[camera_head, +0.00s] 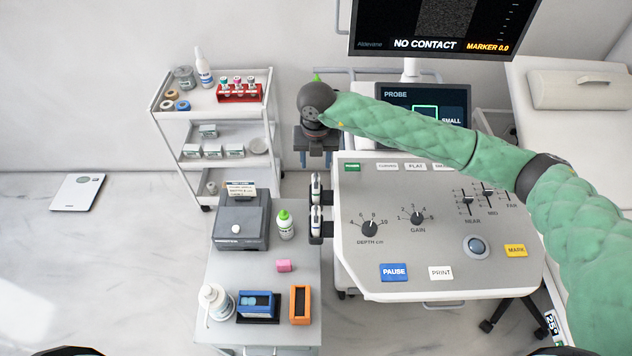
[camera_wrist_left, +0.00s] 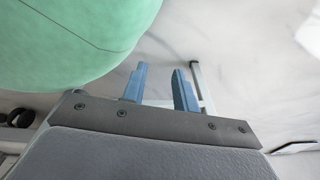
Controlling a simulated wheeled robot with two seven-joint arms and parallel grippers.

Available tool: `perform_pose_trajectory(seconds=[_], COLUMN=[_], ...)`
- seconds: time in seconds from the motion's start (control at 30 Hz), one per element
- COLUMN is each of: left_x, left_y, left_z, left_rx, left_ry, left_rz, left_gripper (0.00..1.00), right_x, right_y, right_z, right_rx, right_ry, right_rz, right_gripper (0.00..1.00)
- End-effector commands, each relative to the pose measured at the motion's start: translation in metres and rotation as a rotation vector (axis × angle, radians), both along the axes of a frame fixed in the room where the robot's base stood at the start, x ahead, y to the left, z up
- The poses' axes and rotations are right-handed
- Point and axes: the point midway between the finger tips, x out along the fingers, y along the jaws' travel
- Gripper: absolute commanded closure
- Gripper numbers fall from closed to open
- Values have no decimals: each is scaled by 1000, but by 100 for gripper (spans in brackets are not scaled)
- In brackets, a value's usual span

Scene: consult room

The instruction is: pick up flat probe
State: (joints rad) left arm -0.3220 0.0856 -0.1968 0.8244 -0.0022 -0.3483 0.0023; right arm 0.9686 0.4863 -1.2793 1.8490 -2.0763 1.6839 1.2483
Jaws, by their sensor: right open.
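Two white-and-dark probes stand in holders on the left side of the ultrasound console (camera_head: 440,225): an upper probe (camera_head: 316,188) and a lower probe (camera_head: 316,220). I cannot tell from their shapes which is the flat one. My right gripper (camera_head: 315,158) is open and empty, just beyond the upper probe and apart from it, at the end of the green-sleeved arm. Its wrist hides part of the gripper. My left gripper (camera_wrist_left: 158,88) shows in the left wrist view with its blue fingers apart and nothing between them.
A white cart (camera_head: 215,130) stands behind. The monitor (camera_head: 435,25) reads NO CONTACT.

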Motion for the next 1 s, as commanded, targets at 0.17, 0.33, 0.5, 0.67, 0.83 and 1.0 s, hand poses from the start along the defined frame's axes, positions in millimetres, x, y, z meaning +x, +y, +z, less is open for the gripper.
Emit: perform_pose_trajectory(seconds=[0.17,0.33,0.5,0.67,0.83,1.0], left_x=[4,10,9,9,16,19], left_y=[-1,-2,-2,-2,-4,-5], left_z=[-1,0,1,-2,1,2], left_rx=[-1,-2,-2,-1,-3,-3], left_ry=[-5,-9,-8,-7,-12,-14], left_rz=[0,0,0,0,0,1], left_gripper=[71,71,71,71,71,71], right_x=[1,2,1,0,1,1], right_y=[-3,-3,-2,-1,-1,-1], right_z=[-14,-27,-40,-64,-77,-77], right_rx=[-13,-11,-12,-11,-10,-10], right_ry=[-2,-4,-2,-2,-3,-3], right_rz=[-5,-5,-5,-6,-4,-4], right_gripper=[53,53,53,53,53,53])
